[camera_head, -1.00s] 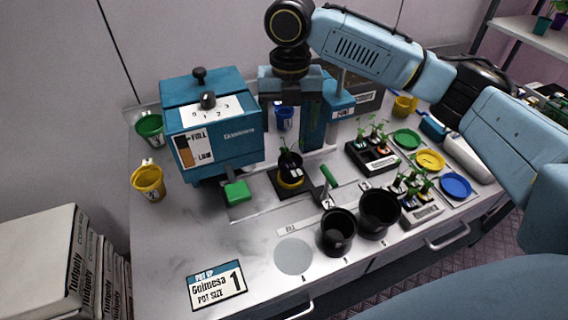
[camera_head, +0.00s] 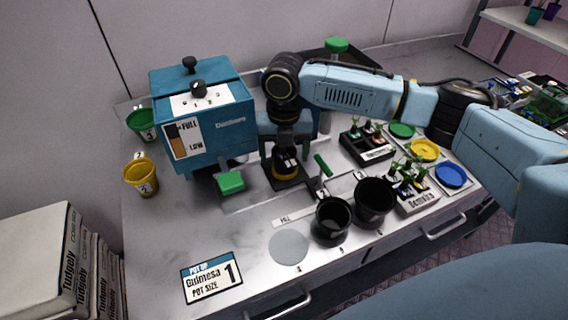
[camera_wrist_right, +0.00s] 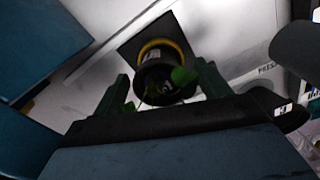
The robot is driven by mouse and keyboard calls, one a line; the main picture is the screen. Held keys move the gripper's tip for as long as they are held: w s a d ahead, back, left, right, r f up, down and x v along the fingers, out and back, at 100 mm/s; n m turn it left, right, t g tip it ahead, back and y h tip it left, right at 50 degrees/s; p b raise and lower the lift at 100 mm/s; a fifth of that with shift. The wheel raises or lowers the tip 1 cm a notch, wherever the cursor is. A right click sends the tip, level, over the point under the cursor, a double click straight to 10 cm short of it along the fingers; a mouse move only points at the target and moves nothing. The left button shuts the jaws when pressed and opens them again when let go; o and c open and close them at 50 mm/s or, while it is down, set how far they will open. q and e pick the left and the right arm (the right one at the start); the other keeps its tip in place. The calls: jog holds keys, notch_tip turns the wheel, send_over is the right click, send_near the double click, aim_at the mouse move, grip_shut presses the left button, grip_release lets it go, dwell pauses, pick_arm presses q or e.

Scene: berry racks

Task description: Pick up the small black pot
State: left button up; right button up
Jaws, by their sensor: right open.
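The small black pot (camera_head: 286,164) stands upright on a dark square pad (camera_head: 285,181) on the bench, with a yellow band near its base. My right gripper (camera_head: 287,158) has come down over it, with its fingers to the left and right of the pot. In the right wrist view, the pot (camera_wrist_right: 163,70) with a green seedling in it shows between the two open fingers of my right gripper (camera_wrist_right: 165,88). Whether the fingers touch it cannot be told. My left gripper is not in view.
Two larger black pots (camera_head: 332,221) stand in front. Seedling trays (camera_head: 367,146) and coloured saucers lie right.

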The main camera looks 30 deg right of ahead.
jog(key=c, duration=1.1)
jog(key=shift+o, duration=0.2)
jog(key=shift+r, duration=0.15)
